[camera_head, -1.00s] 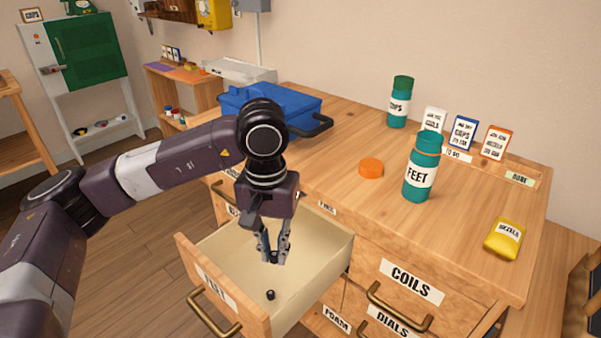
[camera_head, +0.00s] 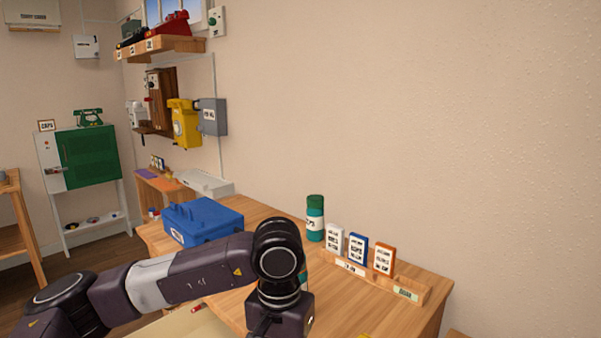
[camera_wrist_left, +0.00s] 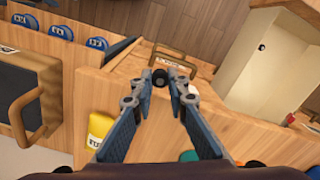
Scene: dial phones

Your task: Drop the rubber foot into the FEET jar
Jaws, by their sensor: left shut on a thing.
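The small black rubber foot (camera_wrist_left: 160,77) is held between the fingertips of my left gripper (camera_wrist_left: 160,82) in the left wrist view. A round teal shape (camera_wrist_left: 190,156), likely the FEET jar, shows beside the right finger in the wrist view, partly hidden. A teal sliver (camera_head: 303,280) shows behind my arm in the head view; its label is hidden. My right gripper is not in view.
An open drawer (camera_wrist_left: 262,85) holds another black foot. A yellow packet (camera_wrist_left: 100,128) and an orange lid (camera_wrist_left: 255,163) lie on the desk (camera_head: 400,310). A capped teal jar (camera_head: 315,220), labelled cards (camera_head: 358,248) and a blue toolbox (camera_head: 203,220) stand farther back.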

